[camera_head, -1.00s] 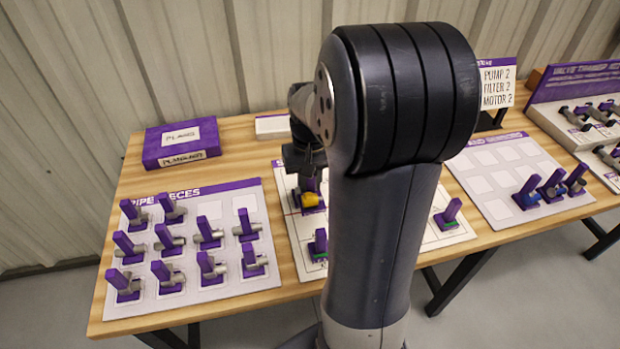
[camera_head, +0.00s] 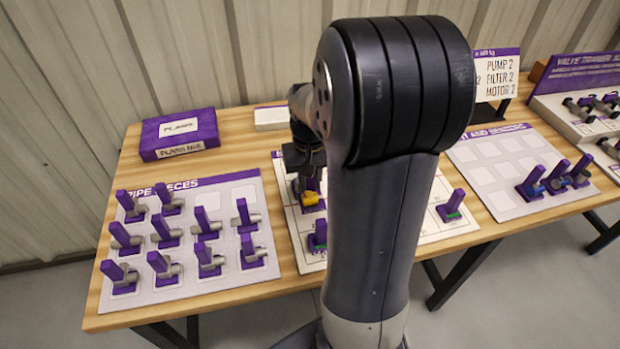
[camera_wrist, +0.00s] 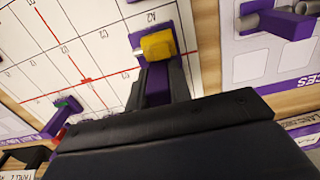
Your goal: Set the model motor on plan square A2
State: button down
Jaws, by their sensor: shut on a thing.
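The model motor, a yellow block (camera_wrist: 158,45) with a purple upright handle, is in my gripper (camera_wrist: 160,85). The fingers are shut on the purple handle. The head view shows the yellow motor (camera_head: 310,198) below my gripper (camera_head: 305,172), at the board's left part. I cannot tell whether its underside touches the board. My arm hides much of the board in the head view.
A green-marked purple piece (camera_head: 317,236) stands on the board near the motor, and another (camera_head: 450,206) stands farther right. The pipe pieces mat (camera_head: 240,192) with several pieces is on the left. A purple box (camera_head: 179,134) lies behind it. Several purple-handled pieces stand on the right-hand mat (camera_head: 480,180).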

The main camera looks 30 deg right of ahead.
aim_at(310, 190)
jog(key=shift+f+b, duration=1.15)
jog(key=shift+f, duration=0.65)
jog(key=shift+f+b, duration=0.35)
jog(key=shift+f, duration=0.35)
jog(key=c, duration=1.2)
grip_release()
jog(key=shift+r, duration=0.2)
jog(key=shift+r+p, duration=0.45)
jog(key=shift+p, duration=0.15)
jog(key=shift+r+p, duration=3)
jog(key=shift+r, duration=0.5)
